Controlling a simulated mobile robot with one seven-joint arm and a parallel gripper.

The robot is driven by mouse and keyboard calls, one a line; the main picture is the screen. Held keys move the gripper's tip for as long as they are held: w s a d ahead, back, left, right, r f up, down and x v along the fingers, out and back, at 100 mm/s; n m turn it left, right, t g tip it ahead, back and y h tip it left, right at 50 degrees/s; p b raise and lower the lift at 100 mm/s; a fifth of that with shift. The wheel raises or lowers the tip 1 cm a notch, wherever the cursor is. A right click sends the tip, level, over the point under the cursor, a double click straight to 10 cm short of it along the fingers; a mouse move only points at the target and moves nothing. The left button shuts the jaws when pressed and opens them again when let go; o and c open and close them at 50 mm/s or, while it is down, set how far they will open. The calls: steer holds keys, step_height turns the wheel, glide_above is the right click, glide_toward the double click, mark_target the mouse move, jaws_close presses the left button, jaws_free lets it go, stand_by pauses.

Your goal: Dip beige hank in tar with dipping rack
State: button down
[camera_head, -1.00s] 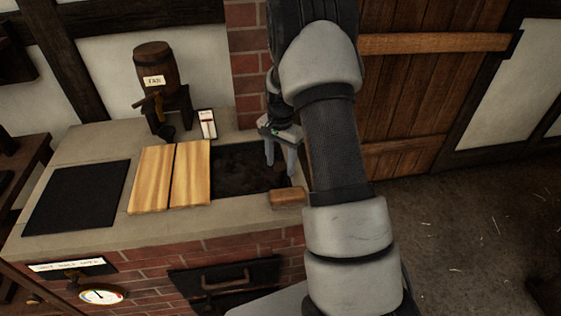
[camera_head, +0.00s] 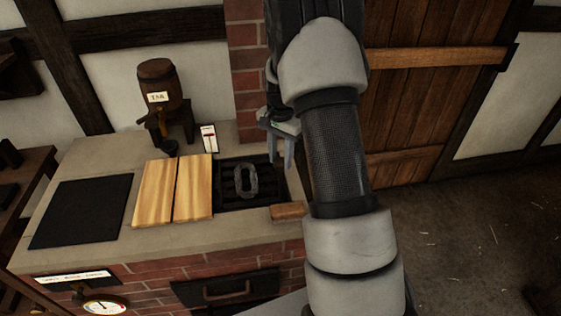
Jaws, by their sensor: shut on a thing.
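The tar vat shows as a dark rectangular opening in the stone-topped hearth. The dipping rack (camera_head: 227,184), a dark slatted grid, shows within this opening. A hank (camera_head: 253,182) lies on the rack as an oval loop; it looks dark grey, not beige. My gripper (camera_head: 281,166) points down at the right rear side of the opening, to the right of the hank. By its place it is shut on the dipping rack, though the held part is too dark and small to make out. My arm hides the area to the right.
Two wooden boards (camera_head: 154,192) lie left of the opening, with a black slab (camera_head: 80,211) farther left. A wooden block (camera_head: 288,211) sits at the near right corner. A barrel labelled tar (camera_head: 158,84) and a small white card (camera_head: 209,139) stand behind.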

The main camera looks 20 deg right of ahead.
steer(key=shift+w+r, duration=0.1)
steer(key=shift+r, duration=0.15)
steer(key=c, duration=1.6)
jaws_free()
steer(key=o, duration=0.3)
steer(key=shift+o, duration=0.2)
step_height(320, 180, up, 17)
steer(key=shift+r, duration=0.2)
